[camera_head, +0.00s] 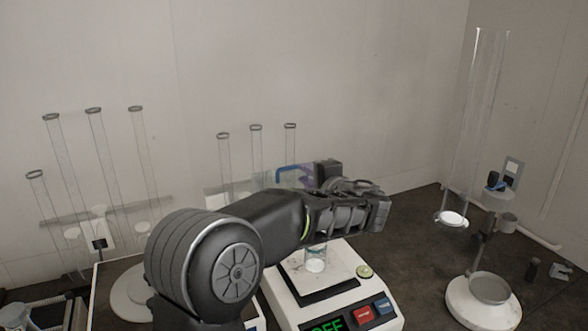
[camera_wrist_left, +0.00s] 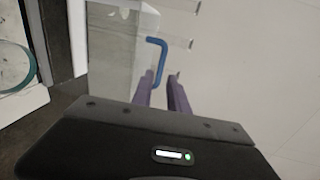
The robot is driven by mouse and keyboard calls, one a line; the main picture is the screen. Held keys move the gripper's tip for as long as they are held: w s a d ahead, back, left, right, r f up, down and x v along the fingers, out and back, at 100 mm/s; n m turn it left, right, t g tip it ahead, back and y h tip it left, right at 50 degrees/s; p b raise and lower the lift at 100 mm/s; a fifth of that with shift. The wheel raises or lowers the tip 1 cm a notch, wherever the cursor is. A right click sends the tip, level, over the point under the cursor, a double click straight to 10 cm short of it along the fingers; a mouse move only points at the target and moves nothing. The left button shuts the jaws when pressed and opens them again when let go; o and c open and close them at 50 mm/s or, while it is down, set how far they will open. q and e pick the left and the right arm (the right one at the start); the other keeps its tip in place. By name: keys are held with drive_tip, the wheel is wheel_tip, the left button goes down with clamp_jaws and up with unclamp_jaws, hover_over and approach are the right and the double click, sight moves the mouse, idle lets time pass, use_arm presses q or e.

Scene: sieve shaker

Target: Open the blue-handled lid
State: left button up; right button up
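The blue handle (camera_head: 291,167) is a bent bar showing just left of my left gripper in the head view. In the left wrist view the blue handle (camera_wrist_left: 161,62) runs along the edge of a pale, see-through box-like cover (camera_wrist_left: 125,45), which looks like the lid. My left gripper (camera_wrist_left: 162,84) has two purple fingers with a narrow gap between them. The handle's lower end lies at or just beyond the fingertips; I cannot tell if they touch. In the head view the left gripper (camera_head: 306,174) and its arm hide most of the lid. My right gripper is not in view.
A white balance (camera_head: 345,312) with a glass beaker (camera_head: 316,262) stands below my left arm. Tall glass cylinders (camera_head: 105,160) stand at the left and behind. A tall clear tube (camera_head: 477,120) and a white-based stand (camera_head: 484,306) are at the right.

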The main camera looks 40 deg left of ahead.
sight(295, 168)
use_arm(q)
drive_tip(key=p+x, duration=0.2)
drive_tip(key=x, duration=0.4)
drive_tip(key=shift+w+a, duration=0.15)
drive_tip(key=shift+a, duration=0.15)
drive_tip(key=shift+w+a+f, duration=0.1)
drive_tip(key=shift+w+a, duration=0.1)
drive_tip(key=shift+a, duration=0.2)
clamp_jaws()
drive_tip(key=shift+f, duration=0.1)
idle(0.8)
